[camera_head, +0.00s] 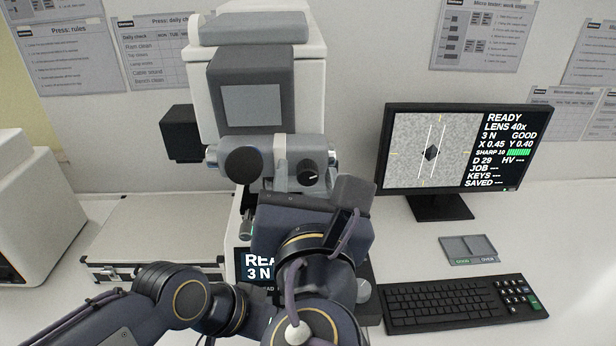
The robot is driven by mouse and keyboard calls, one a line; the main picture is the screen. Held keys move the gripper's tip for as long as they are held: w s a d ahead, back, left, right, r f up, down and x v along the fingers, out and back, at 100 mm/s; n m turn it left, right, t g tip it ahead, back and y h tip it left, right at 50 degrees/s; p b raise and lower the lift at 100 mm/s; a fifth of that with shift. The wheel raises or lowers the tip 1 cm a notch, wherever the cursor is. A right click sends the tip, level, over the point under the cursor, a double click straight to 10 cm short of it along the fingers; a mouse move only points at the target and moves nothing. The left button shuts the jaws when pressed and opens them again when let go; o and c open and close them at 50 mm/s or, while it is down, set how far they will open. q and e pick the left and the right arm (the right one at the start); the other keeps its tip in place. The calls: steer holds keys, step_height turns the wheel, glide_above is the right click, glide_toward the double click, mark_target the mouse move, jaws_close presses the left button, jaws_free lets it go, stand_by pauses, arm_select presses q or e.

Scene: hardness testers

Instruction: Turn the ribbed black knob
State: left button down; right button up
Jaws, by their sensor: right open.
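The tester's grey crossbar carries two round black knobs. The larger knob (242,167) is on the left, and a smaller knob (308,173) with a white pointer mark is on the right. Ribs are too fine to make out on either. My right gripper (312,192) is in front of the tester, just below the smaller knob, seen from behind. It is open, with one dark finger block showing at its right; its wrist hides most of the fingers. I cannot tell whether it touches the knob. My left gripper is not in view.
The tester head (252,104) rises behind my arm, which hides its lower part and part of a small display (258,265). A flat case (150,235) lies at the left.

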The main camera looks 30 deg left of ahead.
steer(key=c, duration=1)
steer(key=shift+f+m+b, duration=0.25)
steer(key=shift+m+b, duration=0.35)
steer(key=shift+b, duration=0.3)
steer(key=m+b, duration=1)
steer(key=b, duration=0.2)
steer(key=m+b, duration=0.4)
steer(key=m, duration=0.1)
steer(key=shift+m, duration=0.4)
steer(key=shift+m+b, duration=1)
steer(key=shift+m, duration=0.2)
steer(key=shift+r+m+b, duration=0.15)
steer(key=shift+m+b, duration=0.55)
steer(key=shift+m, duration=0.7)
